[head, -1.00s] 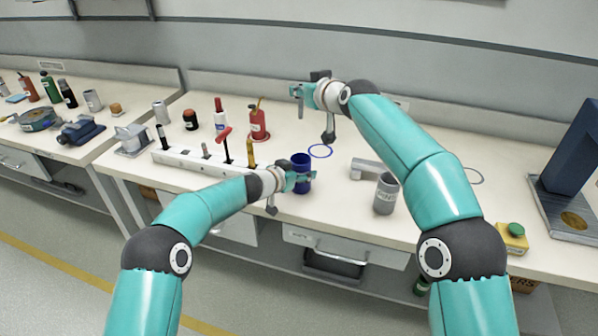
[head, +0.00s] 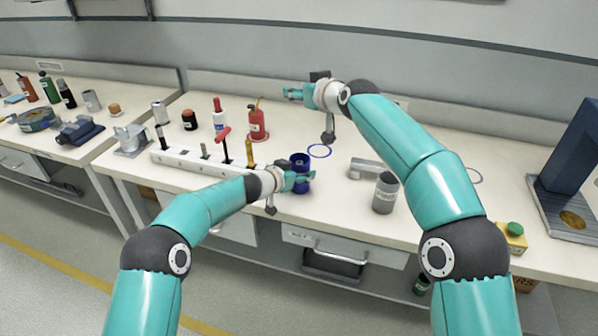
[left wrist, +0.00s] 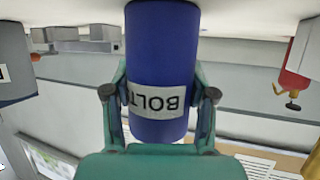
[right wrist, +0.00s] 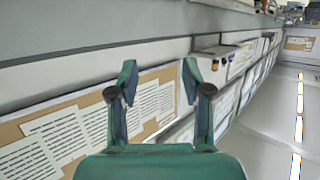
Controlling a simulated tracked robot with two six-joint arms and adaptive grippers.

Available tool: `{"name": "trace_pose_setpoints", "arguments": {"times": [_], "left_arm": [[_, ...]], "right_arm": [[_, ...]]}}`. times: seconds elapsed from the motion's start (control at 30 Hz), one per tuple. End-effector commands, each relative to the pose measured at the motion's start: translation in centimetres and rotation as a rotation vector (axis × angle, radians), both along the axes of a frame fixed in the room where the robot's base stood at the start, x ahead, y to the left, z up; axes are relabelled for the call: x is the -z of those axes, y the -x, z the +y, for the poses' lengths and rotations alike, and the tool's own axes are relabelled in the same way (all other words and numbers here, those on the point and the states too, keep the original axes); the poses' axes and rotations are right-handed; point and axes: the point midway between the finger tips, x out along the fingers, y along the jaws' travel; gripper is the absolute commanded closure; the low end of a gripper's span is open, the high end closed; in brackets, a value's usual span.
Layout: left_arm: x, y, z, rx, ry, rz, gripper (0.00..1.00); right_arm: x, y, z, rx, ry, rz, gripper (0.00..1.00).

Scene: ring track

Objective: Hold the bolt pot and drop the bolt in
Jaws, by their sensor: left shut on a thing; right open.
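The blue bolt pot (head: 301,164) stands upright near the front of the bench. Its label reads BOLT upside down in the left wrist view (left wrist: 160,60). My left gripper (head: 302,182) is shut around the pot's sides. My right gripper (head: 292,95) is open and empty, above and behind the pot; its spread fingers also show in the right wrist view (right wrist: 160,88). I cannot make out the bolt; the inside of the pot is too small to read clearly.
A grey labelled pot (head: 385,194) stands right of the blue pot, near a grey fitting (head: 366,170). A blue ring mark (head: 319,151) lies on bare bench behind the pot.

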Motion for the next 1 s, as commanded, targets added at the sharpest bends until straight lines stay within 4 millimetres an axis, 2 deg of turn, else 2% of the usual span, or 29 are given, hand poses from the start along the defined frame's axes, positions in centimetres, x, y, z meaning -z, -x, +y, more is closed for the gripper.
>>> {"name": "trace_pose_setpoints", "arguments": {"times": [0.27,0.73,1.0], "left_arm": [[0.1,0.0,0.0,0.0,0.0,0.001,0.78],[0.0,0.0,0.0,0.0,-0.001,0.001,0.78],[0.0,0.0,0.0,0.0,0.0,0.0,0.78]], "right_arm": [[-0.8,2.0,-1.1,0.0,-0.001,0.0,0.51],[-3.0,8.3,-4.4,0.001,-0.001,-0.001,0.51],[-3.4,9.7,-5.1,0.001,-0.001,-0.001,0.51]]}}
